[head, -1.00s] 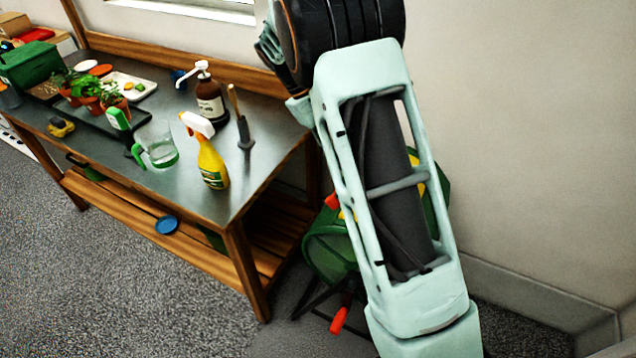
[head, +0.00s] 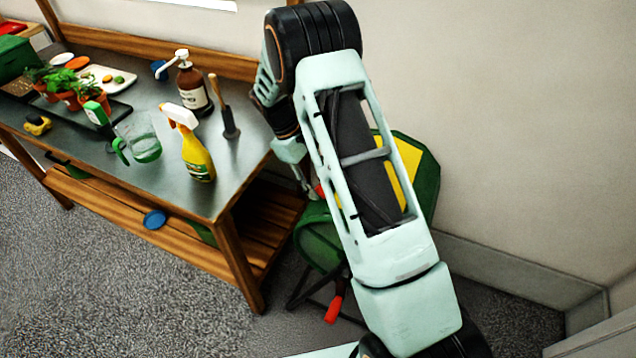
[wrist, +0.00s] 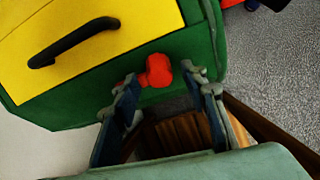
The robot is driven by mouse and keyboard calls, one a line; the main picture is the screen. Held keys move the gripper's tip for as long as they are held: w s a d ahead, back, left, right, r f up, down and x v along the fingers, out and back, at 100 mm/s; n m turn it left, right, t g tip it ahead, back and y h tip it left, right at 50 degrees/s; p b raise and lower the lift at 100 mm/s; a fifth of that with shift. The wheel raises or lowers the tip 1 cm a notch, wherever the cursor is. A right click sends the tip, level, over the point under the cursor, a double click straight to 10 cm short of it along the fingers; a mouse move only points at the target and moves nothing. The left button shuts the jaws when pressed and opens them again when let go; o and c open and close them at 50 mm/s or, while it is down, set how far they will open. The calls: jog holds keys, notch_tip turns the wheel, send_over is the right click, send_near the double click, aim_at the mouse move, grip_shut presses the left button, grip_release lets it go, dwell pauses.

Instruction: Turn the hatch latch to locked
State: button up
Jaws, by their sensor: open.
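The green drum (head: 425,190) stands past the right end of the bench, partly hidden behind my arm. Its yellow hatch (wrist: 100,40) with a black handle (wrist: 75,42) fills the upper left of the wrist view. The red latch (wrist: 157,71) sits on the green part beside the hatch's edge; a sliver of red also shows by my gripper in the head view. My gripper (wrist: 166,86) is open, its fingertips to either side of the latch's red knob and close to it. I cannot tell whether they touch it.
The bench (head: 240,165) stands to the left of the drum, holding a spray bottle (head: 197,158), a brown pump bottle (head: 192,88), a measuring jug (head: 140,140) and potted plants. A red grip (head: 334,309) sticks out low under the drum. A wall is behind.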

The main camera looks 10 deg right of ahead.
jog(key=shift+d+f, duration=0.15)
jog(key=shift+f, duration=0.25)
jog(key=shift+c, duration=0.4)
grip_shut()
